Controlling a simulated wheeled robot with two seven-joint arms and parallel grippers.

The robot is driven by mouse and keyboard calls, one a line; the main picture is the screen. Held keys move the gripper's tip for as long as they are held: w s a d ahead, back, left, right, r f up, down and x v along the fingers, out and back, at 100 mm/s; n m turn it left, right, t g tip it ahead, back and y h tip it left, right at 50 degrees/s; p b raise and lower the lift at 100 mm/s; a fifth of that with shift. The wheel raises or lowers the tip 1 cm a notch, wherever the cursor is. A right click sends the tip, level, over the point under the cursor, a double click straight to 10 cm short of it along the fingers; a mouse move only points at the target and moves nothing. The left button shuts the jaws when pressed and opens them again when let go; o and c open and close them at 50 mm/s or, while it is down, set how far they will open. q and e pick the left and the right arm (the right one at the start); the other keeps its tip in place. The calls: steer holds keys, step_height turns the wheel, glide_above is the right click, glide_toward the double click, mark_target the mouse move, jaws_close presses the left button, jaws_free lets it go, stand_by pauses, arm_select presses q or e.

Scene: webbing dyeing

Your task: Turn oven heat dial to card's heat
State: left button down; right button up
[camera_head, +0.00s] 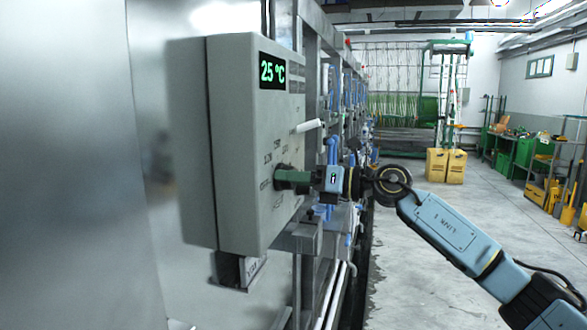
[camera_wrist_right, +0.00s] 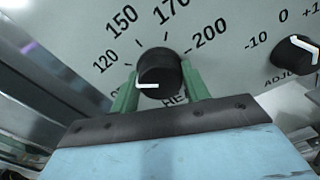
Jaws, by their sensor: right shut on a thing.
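The oven's grey control box (camera_head: 235,190) has a display (camera_head: 272,71) reading 25 °C in green. The heat dial (camera_wrist_right: 159,68) is a black knob with a white pointer mark low on its face, toward the left in the right wrist view. Marks 120, 150, 170 and 200 run around it; a mark at the lower left and the word below are partly hidden. My right gripper (camera_head: 283,178) has its green fingers shut on the dial, one each side; they also show in the right wrist view (camera_wrist_right: 158,88). My left gripper and the card are not in view.
A second black knob (camera_wrist_right: 297,52), marked -10, 0 and ADJU, sits to the right of the heat dial. A white handle (camera_head: 309,126) sticks out above my gripper. Machine frames run behind the box.

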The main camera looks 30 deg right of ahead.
steer(key=shift+m+p, duration=0.75)
steer(key=shift+m, duration=0.25)
steer(key=o, duration=1)
steer(key=b+v, duration=0.7)
steer(key=v, duration=0.6)
steer(key=shift+d+b, duration=0.15)
steer(key=shift+b, duration=0.2)
